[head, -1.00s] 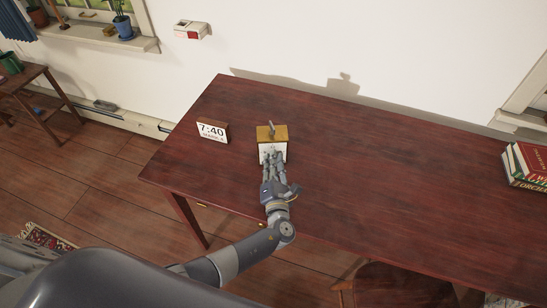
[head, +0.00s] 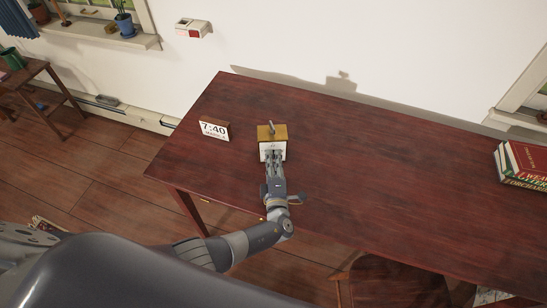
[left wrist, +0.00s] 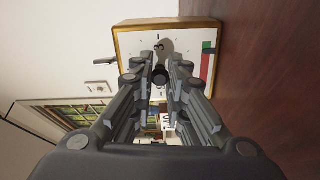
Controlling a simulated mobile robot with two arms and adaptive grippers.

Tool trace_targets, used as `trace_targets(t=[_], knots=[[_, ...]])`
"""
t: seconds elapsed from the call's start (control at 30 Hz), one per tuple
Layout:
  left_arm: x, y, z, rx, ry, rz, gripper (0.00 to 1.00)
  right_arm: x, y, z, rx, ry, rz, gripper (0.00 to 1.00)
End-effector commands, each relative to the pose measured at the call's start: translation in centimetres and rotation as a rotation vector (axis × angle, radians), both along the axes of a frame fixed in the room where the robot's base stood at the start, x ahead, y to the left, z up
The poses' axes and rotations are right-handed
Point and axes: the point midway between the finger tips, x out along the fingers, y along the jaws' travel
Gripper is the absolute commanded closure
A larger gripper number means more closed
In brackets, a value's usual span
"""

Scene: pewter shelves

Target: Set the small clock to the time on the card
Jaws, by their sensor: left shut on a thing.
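The small clock (head: 272,133) has a wooden top with a grey upright piece on it and a white front, and stands on the dark red table. The left wrist view shows its white face (left wrist: 130,42) with tick marks in a gold-brown rim. My left gripper (head: 273,155) is at the clock's front, shut on a small dark knob (left wrist: 160,76) in front of the face. The hands' reading cannot be made out; the fingers hide part of the face. The white card (head: 214,130) reads 7:40 and stands left of the clock. My right gripper is not in view.
The table (head: 380,165) is clear to the right of the clock up to a stack of books (head: 522,165) at its right end. A chair (head: 395,283) stands at the front edge. The white wall is behind.

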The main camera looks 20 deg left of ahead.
Motion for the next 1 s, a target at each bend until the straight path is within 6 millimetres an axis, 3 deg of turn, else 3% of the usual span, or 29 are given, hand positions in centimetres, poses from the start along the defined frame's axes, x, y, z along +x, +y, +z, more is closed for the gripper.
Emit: trace_targets(t=[0.3,0.87,0.9,0.97,1.0], knots=[[0.05,-0.13,0.06,0.114,0.044,-0.002,1.00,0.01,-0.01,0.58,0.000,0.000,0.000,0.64],[-0.02,-0.13,-0.08,0.135,0.055,-0.003,1.00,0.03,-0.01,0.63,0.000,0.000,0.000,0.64],[-0.03,-0.13,-0.08,0.134,0.054,-0.003,0.77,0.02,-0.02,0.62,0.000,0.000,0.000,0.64],[-0.02,-0.13,-0.08,0.134,0.054,-0.002,0.64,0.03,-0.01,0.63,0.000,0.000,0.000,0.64],[-0.02,-0.12,-0.08,0.134,0.054,-0.002,0.64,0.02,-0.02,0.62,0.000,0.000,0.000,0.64]])
